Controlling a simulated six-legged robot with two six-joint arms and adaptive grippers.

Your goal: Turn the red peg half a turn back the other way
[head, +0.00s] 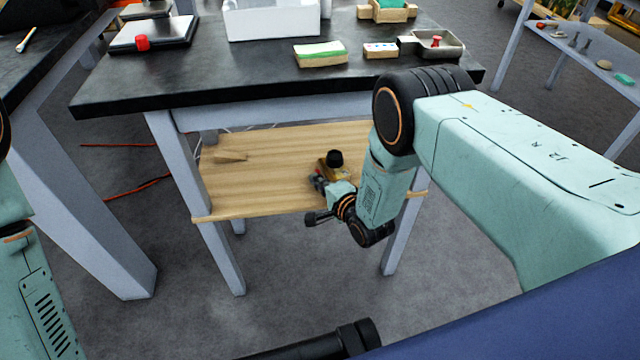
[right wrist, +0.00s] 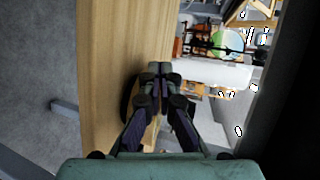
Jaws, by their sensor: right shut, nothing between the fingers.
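My right gripper (head: 318,183) reaches down to the wooden lower shelf (head: 265,165) under the black table. In the right wrist view its fingers (right wrist: 160,70) are together with nothing between them. Beside and behind it on the shelf stands a small brass-coloured block with a black round knob (head: 335,158). A tiny bit of red (head: 318,172) shows by the fingertips; whether this is the red peg I cannot tell, as the gripper partly hides it. In the right wrist view a dark round shape (right wrist: 127,98) shows behind the fingers.
On the black tabletop (head: 240,75) above are a white bin (head: 270,22), a sponge (head: 320,54), a metal tray (head: 447,50) and a red piece (head: 142,42) on a flat plate. Table legs stand either side.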

